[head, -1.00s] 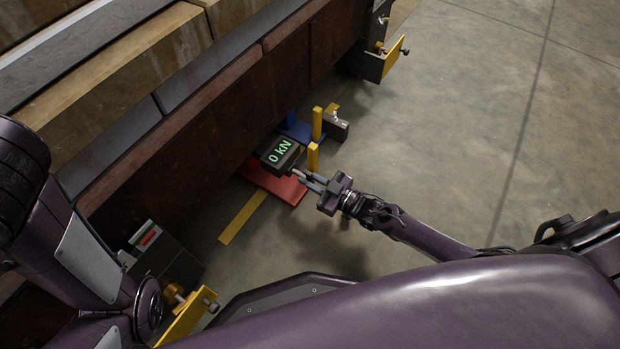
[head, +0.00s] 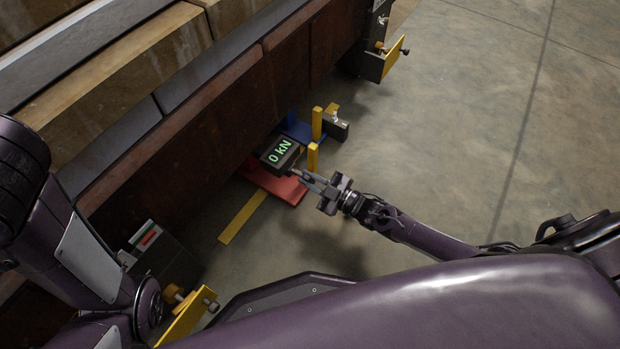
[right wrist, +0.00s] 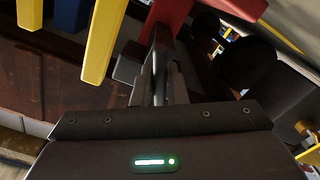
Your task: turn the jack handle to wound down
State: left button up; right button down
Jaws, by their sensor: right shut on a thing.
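The jack stands on the floor against the rusty beam, with a red base (head: 280,187) and a dark box whose display (head: 280,152) reads "0 kN". My right gripper (head: 307,180) is at the jack's near side, shut on the jack handle. Only a little of the handle shows at the fingertips, and the fingers hide the rest. In the right wrist view the fingers (right wrist: 160,85) close together below the red part (right wrist: 168,18). My left arm (head: 75,235) shows at the left, but its gripper is out of view.
Yellow posts (head: 313,157) and a blue part (head: 297,130) stand close behind the handle. A yellow strip (head: 243,218) lies on the floor. Yellow-plated brackets (head: 393,56) are on the beam's far end and at bottom left. The concrete floor at right is clear.

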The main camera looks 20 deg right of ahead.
jog(key=shift+f+n, duration=0.1)
jog(key=shift+n, duration=5.9)
jog(key=c, duration=1.5)
grip_release()
jog(key=shift+o, duration=0.2)
